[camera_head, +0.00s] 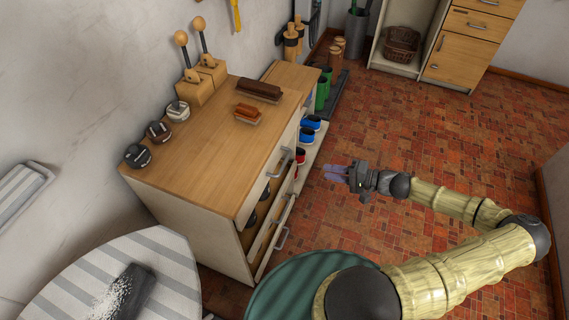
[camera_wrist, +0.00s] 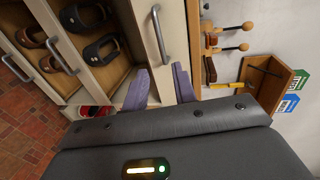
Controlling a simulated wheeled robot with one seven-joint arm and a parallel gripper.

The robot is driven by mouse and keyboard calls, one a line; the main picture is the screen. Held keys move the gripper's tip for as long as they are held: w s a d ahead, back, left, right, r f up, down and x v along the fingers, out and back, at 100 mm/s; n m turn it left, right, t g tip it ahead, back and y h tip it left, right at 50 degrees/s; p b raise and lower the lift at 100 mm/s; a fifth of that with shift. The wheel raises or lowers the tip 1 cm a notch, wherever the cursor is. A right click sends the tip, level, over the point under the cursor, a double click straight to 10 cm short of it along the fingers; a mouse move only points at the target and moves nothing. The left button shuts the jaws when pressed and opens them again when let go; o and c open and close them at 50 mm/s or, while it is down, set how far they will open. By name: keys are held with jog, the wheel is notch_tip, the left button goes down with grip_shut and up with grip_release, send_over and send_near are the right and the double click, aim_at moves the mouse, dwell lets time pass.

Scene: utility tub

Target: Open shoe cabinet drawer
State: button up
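The shoe cabinet (camera_head: 195,225) has a wooden top and cream sides, and its front faces right in the head view. Its upper drawer front has a metal bar handle (camera_head: 284,161); this handle also shows in the wrist view (camera_wrist: 160,36). Another handle (camera_head: 282,239) sits lower on the front. Dark shoes (camera_wrist: 102,48) show in compartments beside the upper front. My gripper (camera_head: 325,172) is out in front of the cabinet, apart from it. Its two purple fingers (camera_wrist: 160,86) are spread with nothing between them. In the wrist view the upper handle lies beyond the fingertips.
Brushes (camera_head: 258,91) and round tins (camera_head: 158,131) stand on the cabinet top. A striped ironing board (camera_head: 172,246) is at the lower left, and a green round surface (camera_head: 290,285) is in front. The brick floor (camera_head: 420,140) is largely clear.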

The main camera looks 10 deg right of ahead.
aim_at(284, 163)
jog(key=p+x, duration=0.1)
jog(key=x, duration=1.5)
jog(key=shift+w+a, duration=0.2)
jog(key=shift+a, duration=0.1)
jog(key=shift+f, duration=0.1)
grip_shut()
